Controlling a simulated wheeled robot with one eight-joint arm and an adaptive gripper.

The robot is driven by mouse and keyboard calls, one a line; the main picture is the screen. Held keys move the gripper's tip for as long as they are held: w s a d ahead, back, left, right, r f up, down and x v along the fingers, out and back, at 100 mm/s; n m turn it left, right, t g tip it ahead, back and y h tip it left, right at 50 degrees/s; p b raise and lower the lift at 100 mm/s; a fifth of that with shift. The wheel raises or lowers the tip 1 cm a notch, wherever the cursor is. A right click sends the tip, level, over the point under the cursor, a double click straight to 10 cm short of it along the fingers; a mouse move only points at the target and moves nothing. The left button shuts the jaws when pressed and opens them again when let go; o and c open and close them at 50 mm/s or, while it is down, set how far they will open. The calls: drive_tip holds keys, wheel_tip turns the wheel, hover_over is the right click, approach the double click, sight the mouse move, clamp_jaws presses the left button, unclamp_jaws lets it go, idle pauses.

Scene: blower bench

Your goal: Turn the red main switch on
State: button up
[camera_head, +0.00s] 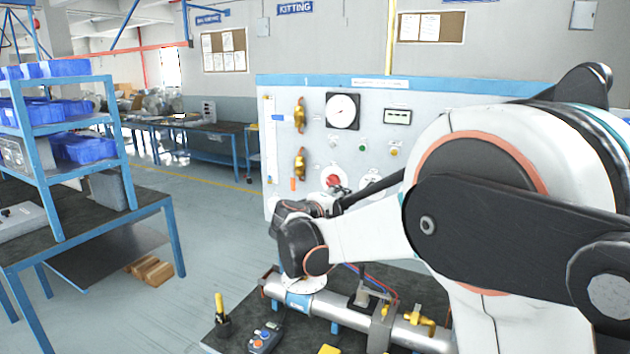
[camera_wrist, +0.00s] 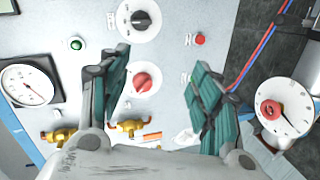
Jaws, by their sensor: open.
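A red rotary switch knob (camera_head: 333,181) sits on a round white plate on the upright light-grey panel. In the wrist view the red knob (camera_wrist: 142,81) shows between my fingers, closer to the left one. My gripper (camera_wrist: 161,65) is open and empty, with dark green ribbed finger pads. It faces the panel, and the knob appears apart from both fingers. In the head view my gripper (camera_head: 335,203) is small and partly hidden by my arm, just below the knob. The knob's pointing direction is too small to tell.
A second dial (camera_wrist: 140,19), a green button (camera_wrist: 77,44), a red button (camera_wrist: 200,39) and a gauge (camera_wrist: 30,84) are close by. Brass valves (camera_wrist: 130,129) stick out of the panel. A metal pipe (camera_head: 330,305) lies below.

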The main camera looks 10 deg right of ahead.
drive_tip(key=w+a+f+n+t+h+p, duration=0.1)
drive_tip(key=w+a+n+t, duration=0.2)
drive_tip(key=w+a, duration=0.45)
drive_tip(key=x, duration=1.4)
drive_tip(key=shift+s+d+b, duration=0.25)
drive_tip(key=shift+d+b, duration=0.1)
drive_tip(key=shift+d, duration=0.05)
drive_tip(key=shift+c, duration=0.3)
drive_tip(key=c, duration=1)
